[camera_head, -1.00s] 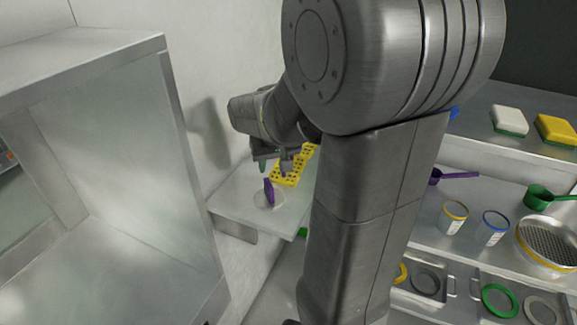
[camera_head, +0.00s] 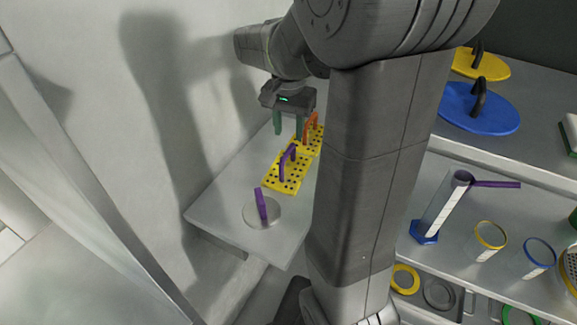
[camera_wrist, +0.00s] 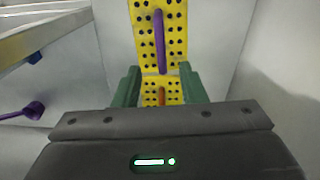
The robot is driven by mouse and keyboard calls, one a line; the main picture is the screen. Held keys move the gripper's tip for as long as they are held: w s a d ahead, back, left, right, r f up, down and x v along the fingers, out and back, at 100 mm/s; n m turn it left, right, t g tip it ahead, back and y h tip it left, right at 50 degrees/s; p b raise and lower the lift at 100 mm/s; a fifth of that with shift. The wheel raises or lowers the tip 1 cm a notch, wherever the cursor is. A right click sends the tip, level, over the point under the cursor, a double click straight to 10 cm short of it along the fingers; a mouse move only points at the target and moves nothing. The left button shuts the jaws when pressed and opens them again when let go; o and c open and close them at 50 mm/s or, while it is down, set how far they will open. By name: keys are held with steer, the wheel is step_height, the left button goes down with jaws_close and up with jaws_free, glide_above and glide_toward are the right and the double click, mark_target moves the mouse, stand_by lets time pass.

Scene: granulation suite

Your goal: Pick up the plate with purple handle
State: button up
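A yellow perforated plate (camera_head: 285,181) with an upright purple handle (camera_head: 289,160) lies on a pale shelf. It also shows in the wrist view (camera_wrist: 146,40), its handle (camera_wrist: 159,42) beyond my fingertips. A second yellow perforated plate (camera_head: 303,144), with an orange handle (camera_head: 311,127), lies behind it; its handle shows between my fingers in the wrist view (camera_wrist: 162,95). My gripper (camera_head: 288,136) has green fingers, spread and empty, above the back of the shelf.
The pale shelf (camera_head: 215,205) stands against a wall (camera_head: 90,60). At right, a rack holds a blue lid (camera_head: 478,110), a yellow lid (camera_head: 480,66), a tube with a blue base (camera_head: 440,210) and cups (camera_head: 487,241). The shelf's left side is clear.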

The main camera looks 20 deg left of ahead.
mark_target(288, 151)
step_height(288, 151, down, 4)
steer(key=shift+f, duration=0.1)
steer(key=shift+s+a+f, duration=0.1)
steer(key=shift+f, duration=1.3)
steer(key=shift+s+f, duration=0.1)
steer(key=shift+f, duration=1.25)
jaws_close()
